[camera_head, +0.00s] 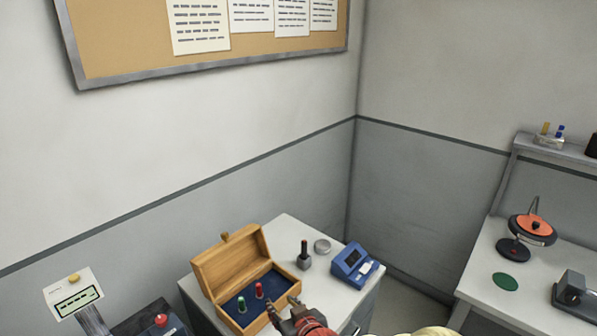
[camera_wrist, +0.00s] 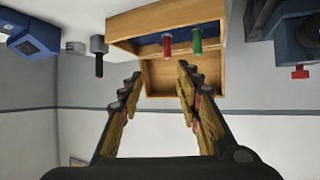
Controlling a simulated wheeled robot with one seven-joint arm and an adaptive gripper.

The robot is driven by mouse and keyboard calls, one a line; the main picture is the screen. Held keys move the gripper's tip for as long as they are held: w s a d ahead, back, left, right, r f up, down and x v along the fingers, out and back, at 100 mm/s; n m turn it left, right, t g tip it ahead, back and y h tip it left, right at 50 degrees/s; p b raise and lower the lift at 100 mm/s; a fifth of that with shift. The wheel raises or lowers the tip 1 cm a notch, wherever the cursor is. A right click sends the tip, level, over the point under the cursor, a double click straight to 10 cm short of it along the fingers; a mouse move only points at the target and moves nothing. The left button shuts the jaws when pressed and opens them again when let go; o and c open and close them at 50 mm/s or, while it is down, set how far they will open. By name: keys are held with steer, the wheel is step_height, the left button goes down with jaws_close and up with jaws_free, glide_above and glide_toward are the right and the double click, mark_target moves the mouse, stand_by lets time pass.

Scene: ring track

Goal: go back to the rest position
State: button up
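My gripper (camera_head: 281,306) is at the bottom of the head view, in front of the open wooden box (camera_head: 228,265). In the wrist view my gripper (camera_wrist: 159,71) has its two fingers spread apart, with nothing between them. The box (camera_wrist: 122,22) appears upside down there, beyond the fingertips. A red peg (camera_head: 259,290) and a green peg (camera_head: 241,304) stand in the box's dark blue interior. The red peg (camera_wrist: 166,47) and green peg (camera_wrist: 197,42) also show in the wrist view, apart from the fingers.
A dark stamp-like object (camera_head: 304,256), a round metal tin (camera_head: 322,246) and a blue device (camera_head: 354,265) stand right of the box on the white cabinet (camera_head: 290,232). Walls close the corner behind.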

steer(key=s+d+r+m+g+h, duration=0.1)
steer(key=s+d+r+m+h, duration=0.15)
steer(key=d+r, duration=0.4)
steer(key=s+d+r+m+g+h, duration=0.1)
steer(key=s+d+r, duration=0.25)
steer(key=d, duration=0.55)
steer(key=s+d+r+m+g+h, duration=0.1)
steer(key=s+d, duration=0.3)
steer(key=s, duration=0.4)
steer(key=s+d+r+m+g+h, duration=0.1)
steer(key=s+d+r+g, duration=0.1)
steer(key=s, duration=0.7)
steer(key=shift+d+r, duration=0.5)
steer(key=shift+d, duration=0.65)
